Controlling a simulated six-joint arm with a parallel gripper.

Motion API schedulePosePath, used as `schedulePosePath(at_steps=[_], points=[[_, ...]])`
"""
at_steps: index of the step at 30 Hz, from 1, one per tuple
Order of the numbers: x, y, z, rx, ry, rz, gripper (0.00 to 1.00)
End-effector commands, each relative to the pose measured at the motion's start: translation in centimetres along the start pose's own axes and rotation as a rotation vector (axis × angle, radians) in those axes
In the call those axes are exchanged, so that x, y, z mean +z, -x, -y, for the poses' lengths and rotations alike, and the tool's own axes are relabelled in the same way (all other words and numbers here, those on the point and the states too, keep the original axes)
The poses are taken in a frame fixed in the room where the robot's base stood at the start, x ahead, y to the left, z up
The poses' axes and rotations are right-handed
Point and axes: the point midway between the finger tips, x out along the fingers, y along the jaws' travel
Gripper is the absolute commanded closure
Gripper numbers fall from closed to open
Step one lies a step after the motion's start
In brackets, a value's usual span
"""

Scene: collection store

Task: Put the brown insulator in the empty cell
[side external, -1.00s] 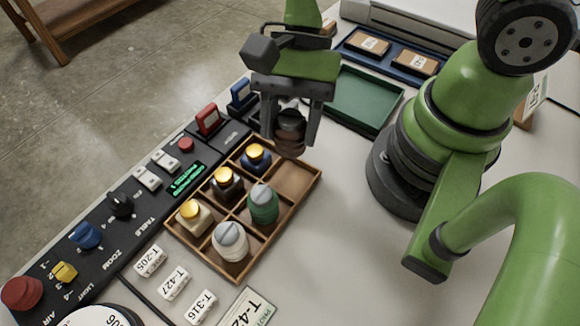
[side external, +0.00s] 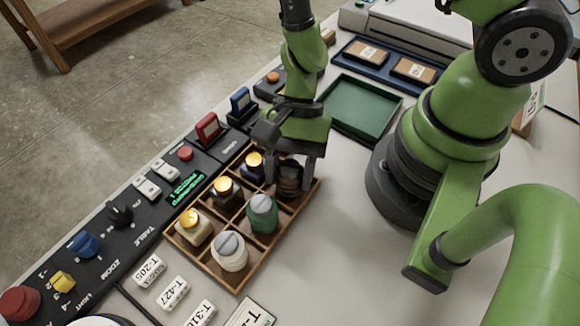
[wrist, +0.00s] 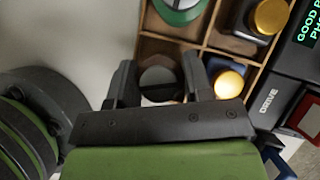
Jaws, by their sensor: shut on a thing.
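The brown insulator (side external: 289,181) is between the fingers of my gripper (side external: 294,178), upright at the far right cell of the wooden tray (side external: 238,288). In the wrist view its grey slotted top (wrist: 158,77) shows between both fingers of my gripper (wrist: 157,88). My gripper is shut on it. The insulator is low, at the level of the tray; whether its base touches the cell floor is hidden by the fingers.
The other cells hold a green insulator (side external: 262,213), a white one (side external: 230,250), and yellow-capped bottles (side external: 226,195). A control panel (side external: 120,212) runs along the tray's left. A green tray (side external: 360,107) lies behind. Label tags (side external: 173,292) lie in front.

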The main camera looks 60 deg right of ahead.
Motion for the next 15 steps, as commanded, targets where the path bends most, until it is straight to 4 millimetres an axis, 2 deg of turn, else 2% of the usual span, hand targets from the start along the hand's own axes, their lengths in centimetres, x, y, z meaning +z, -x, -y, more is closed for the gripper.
schedulePosePath(at_steps=[3,4,5,15], points=[[-0.14,-0.23,-0.01,0.001,-0.002,0.0,0.84],[-0.14,-0.23,0.0,0.0,-0.002,0.0,0.5],[-0.13,-0.21,0.0,0.0,-0.002,0.0,0.44],[0.01,0.02,0.02,-0.001,0.001,0.0,0.44]])
